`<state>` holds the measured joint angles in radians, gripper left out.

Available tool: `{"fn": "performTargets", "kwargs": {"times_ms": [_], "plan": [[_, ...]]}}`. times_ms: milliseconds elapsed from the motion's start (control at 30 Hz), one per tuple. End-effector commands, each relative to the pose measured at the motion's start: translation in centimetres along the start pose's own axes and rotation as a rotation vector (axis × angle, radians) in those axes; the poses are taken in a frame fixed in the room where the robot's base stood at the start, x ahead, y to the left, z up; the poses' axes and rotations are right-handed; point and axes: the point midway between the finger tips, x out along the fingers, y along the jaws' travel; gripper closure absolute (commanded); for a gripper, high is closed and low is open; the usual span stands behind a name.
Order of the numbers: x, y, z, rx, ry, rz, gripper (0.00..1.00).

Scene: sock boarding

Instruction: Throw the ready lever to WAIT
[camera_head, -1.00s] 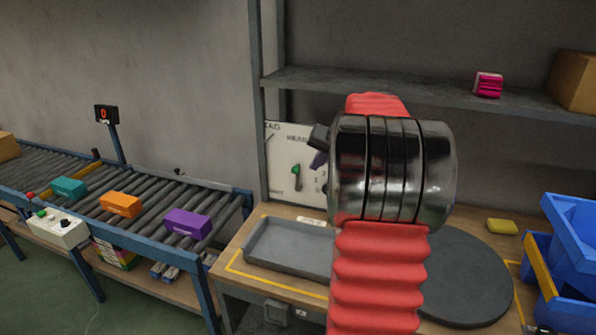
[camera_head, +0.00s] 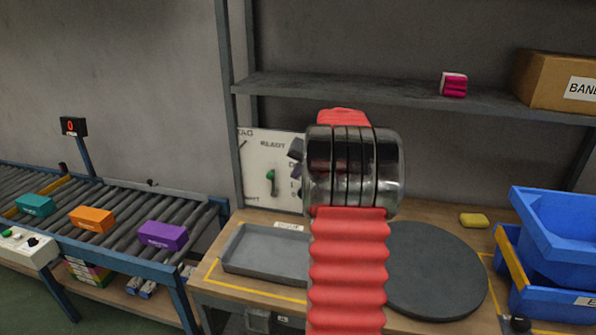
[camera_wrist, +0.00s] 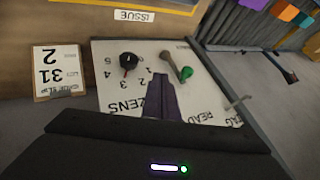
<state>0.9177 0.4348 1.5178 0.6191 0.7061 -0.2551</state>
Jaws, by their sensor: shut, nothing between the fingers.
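The ready lever (camera_head: 270,178) has a green knob and stands on a white panel at the back of the bench. In the wrist view the lever (camera_wrist: 180,68) shows a grey stem and its green knob, right of my fingertips. The white panel (camera_wrist: 108,85) carries READY and DOZENS lettering, upside down there. I cannot read a WAIT mark. My gripper (camera_wrist: 161,80) is shut and empty, its purple fingers pointing at the panel beside the lever. Whether the fingers touch the panel is unclear. In the head view my gripper (camera_head: 296,170) is partly hidden by my arm.
A black dial (camera_wrist: 128,62) sits left of my fingers in the wrist view. A paper slip (camera_wrist: 58,72) stands beside the panel. The bench holds a grey tray (camera_head: 232,262), a dark round plate (camera_head: 440,270) and blue bins (camera_head: 560,230). A roller conveyor (camera_head: 110,215) stands left.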

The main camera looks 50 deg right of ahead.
Motion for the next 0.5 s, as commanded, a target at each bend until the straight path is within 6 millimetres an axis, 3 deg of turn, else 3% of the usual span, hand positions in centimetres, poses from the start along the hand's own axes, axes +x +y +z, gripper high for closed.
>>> {"fn": "performTargets", "kwargs": {"times_ms": [367, 500], "plan": [[5.8, 0.0, 0.1, 0.001, -0.002, 0.0, 1.0], [6.5, -1.9, -0.1, -0.003, 0.0, -0.002, 1.0]]}}
